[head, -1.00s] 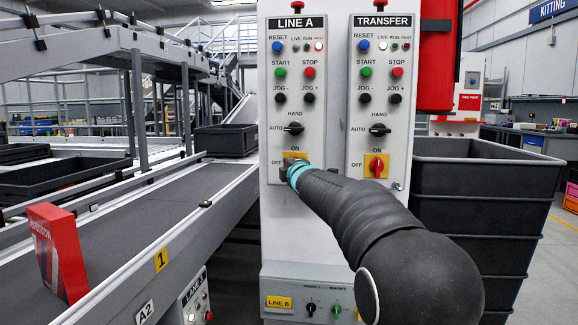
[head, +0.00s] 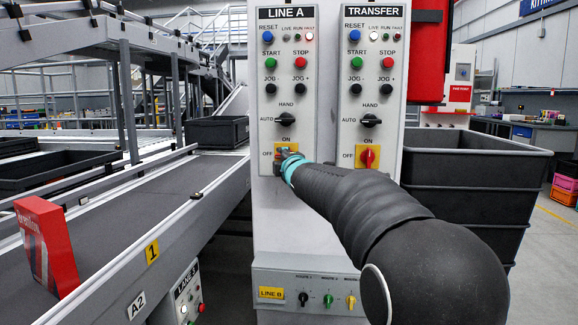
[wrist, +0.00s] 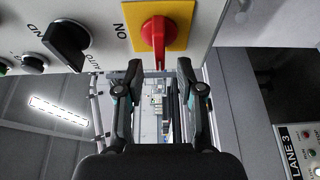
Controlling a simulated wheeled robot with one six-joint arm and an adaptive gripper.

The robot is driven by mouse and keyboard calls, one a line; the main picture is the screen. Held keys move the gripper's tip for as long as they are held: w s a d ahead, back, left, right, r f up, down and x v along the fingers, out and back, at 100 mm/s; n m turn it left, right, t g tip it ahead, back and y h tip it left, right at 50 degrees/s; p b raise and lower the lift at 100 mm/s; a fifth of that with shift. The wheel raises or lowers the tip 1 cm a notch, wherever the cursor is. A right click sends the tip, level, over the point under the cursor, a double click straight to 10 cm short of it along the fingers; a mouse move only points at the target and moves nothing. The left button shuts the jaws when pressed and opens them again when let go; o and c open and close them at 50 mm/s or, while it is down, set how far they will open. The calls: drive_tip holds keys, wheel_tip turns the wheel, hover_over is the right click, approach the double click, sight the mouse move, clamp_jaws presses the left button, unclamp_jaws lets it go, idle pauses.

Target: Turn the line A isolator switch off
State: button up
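The line A isolator is a red rotary handle (wrist: 158,32) on a yellow plate (wrist: 180,12) in the wrist view. In the head view its yellow plate (head: 287,146) shows low on the LINE A panel (head: 302,90), the handle mostly hidden by my gripper (head: 286,160). In the wrist view my gripper (wrist: 159,72) is open, its two fingers apart to either side of the handle's lower end. I see no clear contact. The handle's narrow grip runs up and down there, with the ON label at left; I cannot tell its setting for certain.
The TRANSFER panel (head: 388,100) is to the right, its red isolator handle (head: 367,157) upright at ON. Black mode knobs (head: 287,121) sit above the isolators. A conveyor (head: 150,210) with a red box (head: 47,245) is left; dark bins (head: 470,190) stand right.

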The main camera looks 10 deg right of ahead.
drive_tip(key=s, duration=0.8)
drive_tip(key=shift+s+d, duration=0.3)
drive_tip(key=shift+d, duration=0.05)
